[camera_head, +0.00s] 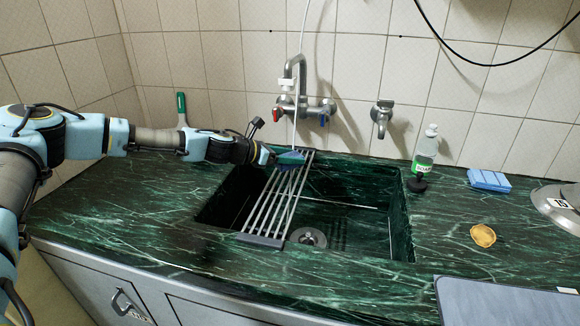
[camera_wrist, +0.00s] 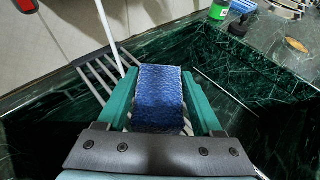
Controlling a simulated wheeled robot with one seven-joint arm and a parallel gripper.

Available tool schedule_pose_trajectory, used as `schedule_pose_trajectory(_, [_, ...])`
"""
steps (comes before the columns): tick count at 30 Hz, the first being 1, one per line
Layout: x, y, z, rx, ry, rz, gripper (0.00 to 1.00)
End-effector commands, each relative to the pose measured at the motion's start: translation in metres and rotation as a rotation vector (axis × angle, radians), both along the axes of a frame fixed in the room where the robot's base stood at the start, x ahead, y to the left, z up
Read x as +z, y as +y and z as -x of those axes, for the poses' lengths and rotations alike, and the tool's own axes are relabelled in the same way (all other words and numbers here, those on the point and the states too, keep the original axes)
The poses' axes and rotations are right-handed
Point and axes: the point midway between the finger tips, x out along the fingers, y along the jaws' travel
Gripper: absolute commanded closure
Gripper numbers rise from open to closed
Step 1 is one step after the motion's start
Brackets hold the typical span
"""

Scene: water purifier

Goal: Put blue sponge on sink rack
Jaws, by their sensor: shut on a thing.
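The blue sponge (camera_wrist: 160,95) is a dark blue, textured block in the wrist view, clamped between the green fingers of my gripper (camera_wrist: 158,78). In the head view the sponge (camera_head: 291,157) shows small at the tip of my gripper (camera_head: 272,155), over the back end of the sink rack. The sink rack (camera_head: 263,239) is a set of grey metal bars lying front to back across the sink. In the wrist view the rack (camera_wrist: 96,74) shows to the left of the sponge and partly beneath it. I cannot tell whether the sponge touches the bars.
A wall faucet (camera_head: 298,85) with a white hose stands behind the rack, close to my gripper. A green-labelled bottle (camera_head: 426,150), a light blue block (camera_head: 489,180) and a yellow piece (camera_head: 483,236) are on the right counter. The sink basin (camera_head: 350,215) is open right of the rack.

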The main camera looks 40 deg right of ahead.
Motion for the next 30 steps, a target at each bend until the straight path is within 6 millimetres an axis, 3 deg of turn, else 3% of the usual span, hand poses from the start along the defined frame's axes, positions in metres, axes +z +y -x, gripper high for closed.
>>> schedule_pose_trajectory(8, [-0.035, 0.000, 0.001, 0.001, 0.004, -0.002, 0.84])
schedule_pose_trajectory(19, [-0.040, 0.000, 0.001, -0.001, 0.001, -0.001, 0.84])
schedule_pose_trajectory(20, [-0.039, 0.000, 0.001, -0.001, 0.001, -0.001, 0.29])
schedule_pose_trajectory(27, [-0.039, 0.000, 0.001, -0.001, 0.001, -0.001, 0.03])
schedule_pose_trajectory(30, [-0.039, 0.000, 0.001, -0.001, 0.001, -0.001, 0.03])
